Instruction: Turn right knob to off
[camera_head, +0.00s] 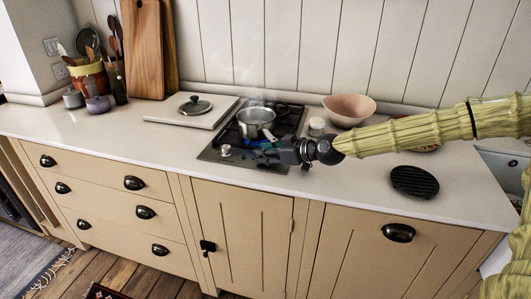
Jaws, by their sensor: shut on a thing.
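The gas hob (213,154) is set in the light worktop, with a steaming steel pot (254,117) on it. A blue glow like a flame (252,143) shows below the pot. One silver knob (226,151) shows at the left of the hob's front edge. My gripper (260,156) reaches in from the right at the hob's front edge, to the right of this knob. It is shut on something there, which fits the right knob. The gripper hides that knob, so its turned position cannot be told.
A small jar (316,126) and a pink bowl (350,111) stand right of the hob. A black trivet (414,182) lies at the right. A board (165,118) with a pot lid (195,105) is left of the hob. The worktop's left front is clear.

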